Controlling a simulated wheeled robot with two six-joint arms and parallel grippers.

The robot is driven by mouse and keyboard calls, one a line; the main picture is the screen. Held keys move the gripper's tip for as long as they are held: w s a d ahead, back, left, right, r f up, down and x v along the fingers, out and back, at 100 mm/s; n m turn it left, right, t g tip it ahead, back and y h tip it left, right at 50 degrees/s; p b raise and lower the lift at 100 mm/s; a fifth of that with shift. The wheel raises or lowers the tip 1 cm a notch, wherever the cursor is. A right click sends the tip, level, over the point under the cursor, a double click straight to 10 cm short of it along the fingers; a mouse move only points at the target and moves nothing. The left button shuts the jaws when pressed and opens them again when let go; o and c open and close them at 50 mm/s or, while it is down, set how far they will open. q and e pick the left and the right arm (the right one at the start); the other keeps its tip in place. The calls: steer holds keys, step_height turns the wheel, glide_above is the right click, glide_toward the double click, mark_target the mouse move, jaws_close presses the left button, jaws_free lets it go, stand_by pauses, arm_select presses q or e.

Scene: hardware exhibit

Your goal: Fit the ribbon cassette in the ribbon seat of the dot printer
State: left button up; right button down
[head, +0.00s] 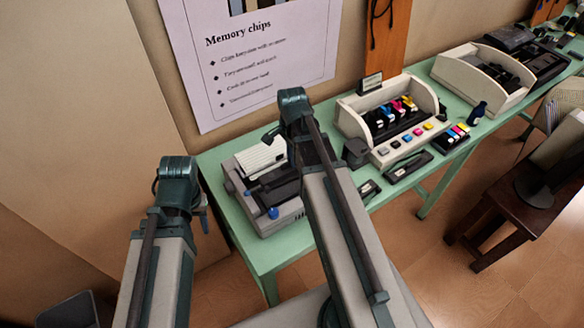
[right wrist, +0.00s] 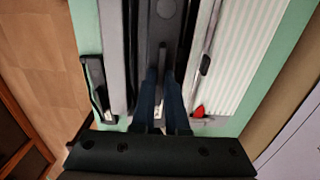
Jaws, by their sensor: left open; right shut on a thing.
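The dot printer (head: 258,203) is a grey machine with blue knobs at the near left end of the green table, partly hidden by my right arm. It also shows in the right wrist view, with its grey side (right wrist: 113,50). My right gripper (right wrist: 162,90) is shut on the thin upright grip of the long dark ribbon cassette (right wrist: 167,25). The cassette lies lengthwise over the printer's dark middle, between its grey edges. I cannot tell whether it is seated or just above the seat. My left gripper is hidden; only my left arm's links show.
White ridged paper (right wrist: 245,45) lies at the printer's back. A dark flat piece (right wrist: 97,85) lies on the table beside the printer. Further right stands a cream inkjet exhibit (head: 385,115) with a black part (head: 409,166) in front of it. A wooden stool (head: 500,210) stands nearby.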

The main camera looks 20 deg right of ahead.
steer(key=shift+f+b, duration=1.55)
steer(key=shift+f, duration=0.2)
steer(key=shift+f, duration=0.1)
steer(key=shift+f+b, duration=0.55)
steer(key=shift+b, duration=0.1)
steer(key=c, duration=0.9)
jaws_free()
steer(key=shift+r, duration=0.15)
